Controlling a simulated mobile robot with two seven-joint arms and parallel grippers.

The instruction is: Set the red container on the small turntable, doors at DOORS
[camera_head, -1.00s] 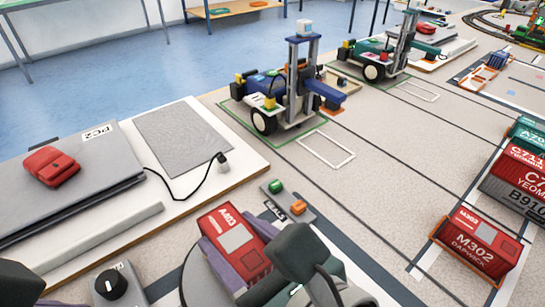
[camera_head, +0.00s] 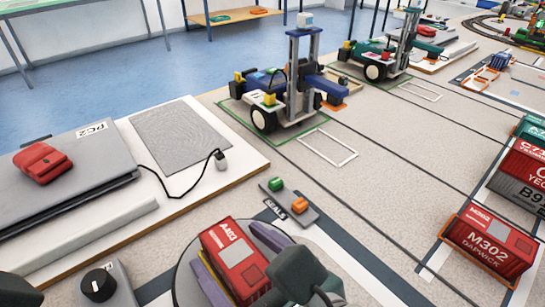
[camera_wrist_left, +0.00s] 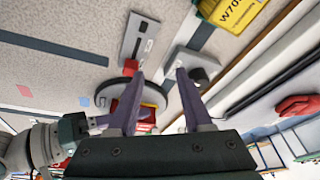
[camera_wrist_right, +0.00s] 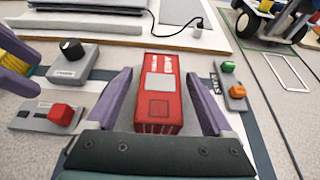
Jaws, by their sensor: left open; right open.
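The red container (camera_head: 236,262), marked A403, sits on the round dark turntable (camera_head: 186,268), low in the head view. My right gripper (camera_wrist_right: 165,95) is open, with one purple finger on each side of the container and small gaps between. In the right wrist view, the container's ribbed near end (camera_wrist_right: 157,128) faces my palm. I cannot read a DOORS mark. My left gripper (camera_wrist_left: 153,78) is open and empty; its camera shows the turntable (camera_wrist_left: 108,90) and part of the container beyond the fingers.
A knob box (camera_head: 100,285) and a red-button box (camera_wrist_right: 48,115) stand near the turntable. The seals plate (camera_head: 290,212) lies just beyond it. A yellow container (camera_wrist_left: 236,12) shows in the left wrist view. Red container M302 (camera_head: 490,245) stands at the right.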

